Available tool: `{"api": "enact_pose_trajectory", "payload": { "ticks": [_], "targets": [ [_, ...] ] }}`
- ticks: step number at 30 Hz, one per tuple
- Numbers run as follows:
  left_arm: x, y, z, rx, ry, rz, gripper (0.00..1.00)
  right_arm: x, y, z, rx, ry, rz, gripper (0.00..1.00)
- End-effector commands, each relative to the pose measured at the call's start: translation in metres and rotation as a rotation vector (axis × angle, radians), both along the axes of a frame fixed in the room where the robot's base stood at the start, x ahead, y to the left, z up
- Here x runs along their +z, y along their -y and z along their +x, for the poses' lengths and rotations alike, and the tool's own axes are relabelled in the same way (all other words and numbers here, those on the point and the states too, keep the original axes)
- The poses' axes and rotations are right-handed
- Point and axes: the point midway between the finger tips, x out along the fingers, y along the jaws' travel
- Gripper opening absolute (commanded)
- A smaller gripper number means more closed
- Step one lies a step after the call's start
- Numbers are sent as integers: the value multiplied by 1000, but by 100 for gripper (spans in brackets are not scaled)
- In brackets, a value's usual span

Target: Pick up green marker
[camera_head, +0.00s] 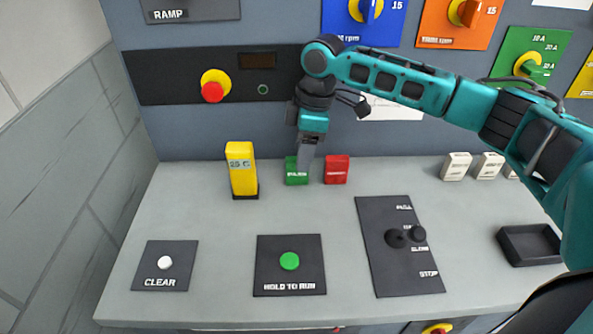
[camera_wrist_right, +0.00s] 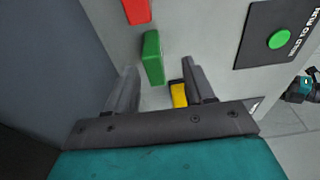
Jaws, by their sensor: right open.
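The green marker (camera_head: 296,177) is a small green block with white lettering, standing at the back of the grey console top. It also shows in the right wrist view (camera_wrist_right: 152,58), just beyond and between the fingers. My right gripper (camera_head: 305,158) points down at the marker in the head view and hides part of its top. In the right wrist view its two fingers (camera_wrist_right: 160,72) are apart, with nothing held between them. I cannot tell whether a finger touches the marker. My left gripper does not show clearly in either view.
A red block (camera_head: 336,170) stands close right of the marker. A yellow upright device (camera_head: 242,170) stands to its left. The back panel (camera_head: 270,130) rises close behind. Button plates lie in front, and a black tray (camera_head: 529,246) sits at the right. Free surface lies in front of the marker.

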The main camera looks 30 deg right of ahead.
Motion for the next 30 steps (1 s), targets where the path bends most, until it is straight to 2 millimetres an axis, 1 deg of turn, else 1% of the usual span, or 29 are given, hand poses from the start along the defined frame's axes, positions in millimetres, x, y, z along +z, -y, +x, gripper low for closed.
{"api": "enact_pose_trajectory", "payload": {
  "ticks": [1,5,11,15,23,26,30],
  "targets": [
    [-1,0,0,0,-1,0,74,-5,-1,0,0,0,0,53],
    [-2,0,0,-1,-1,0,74,-12,-3,2,1,0,0,53],
    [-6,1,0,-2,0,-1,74,-40,-9,13,1,-1,-1,53],
    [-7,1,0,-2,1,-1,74,-55,-10,13,1,1,0,53],
    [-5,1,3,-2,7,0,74,-58,-11,13,1,2,0,53],
    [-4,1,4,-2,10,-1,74,-58,-11,13,1,1,0,46],
    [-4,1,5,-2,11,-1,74,-58,-11,13,1,1,0,32]
  ]
}}
